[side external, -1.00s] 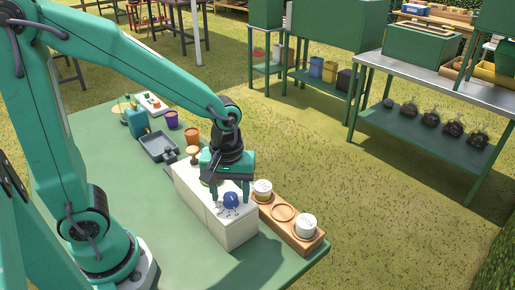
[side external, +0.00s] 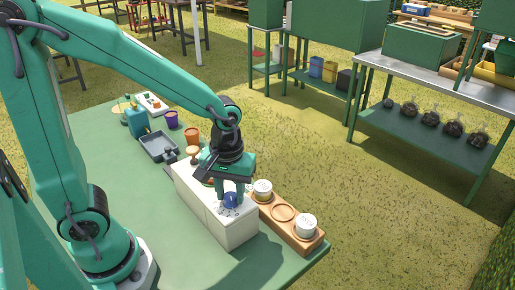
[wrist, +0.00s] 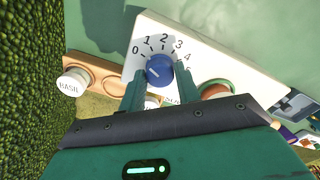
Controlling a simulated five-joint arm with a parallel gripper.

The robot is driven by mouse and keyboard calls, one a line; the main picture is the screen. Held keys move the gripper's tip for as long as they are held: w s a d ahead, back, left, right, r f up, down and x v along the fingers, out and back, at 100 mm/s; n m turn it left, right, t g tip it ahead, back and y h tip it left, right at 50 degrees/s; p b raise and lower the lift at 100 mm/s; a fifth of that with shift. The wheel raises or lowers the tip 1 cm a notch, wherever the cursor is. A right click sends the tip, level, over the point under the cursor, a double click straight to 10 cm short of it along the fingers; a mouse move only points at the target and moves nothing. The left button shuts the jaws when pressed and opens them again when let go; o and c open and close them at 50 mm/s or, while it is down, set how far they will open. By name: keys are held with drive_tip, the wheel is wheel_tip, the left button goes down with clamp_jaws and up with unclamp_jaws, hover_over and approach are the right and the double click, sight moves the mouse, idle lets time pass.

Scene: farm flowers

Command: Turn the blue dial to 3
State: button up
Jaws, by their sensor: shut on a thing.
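The blue dial (wrist: 159,69) sits on the white panel of a box, with numbers from 0 at the left over the top to the right around it. A pale mark shows on the dial's face, but its exact number is hard to tell. My gripper (wrist: 160,80) has one finger on each side of the dial and is shut on it. In the side view my gripper (side external: 232,196) points down over the white box (side external: 222,222), and its fingers partly cover the blue dial (side external: 230,200).
A wooden holder (side external: 283,213) with white lidded jars stands right beside the box. The table's near left part is clear.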

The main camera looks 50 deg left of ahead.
sight(230, 195)
drive_tip(key=m, duration=1.2)
drive_tip(key=shift+m, duration=1.9)
drive_tip(key=o, duration=1)
drive_tip(key=shift+c, duration=0.2)
drive_tip(key=shift+r, duration=0.1)
drive_tip(key=shift+r, duration=3.85)
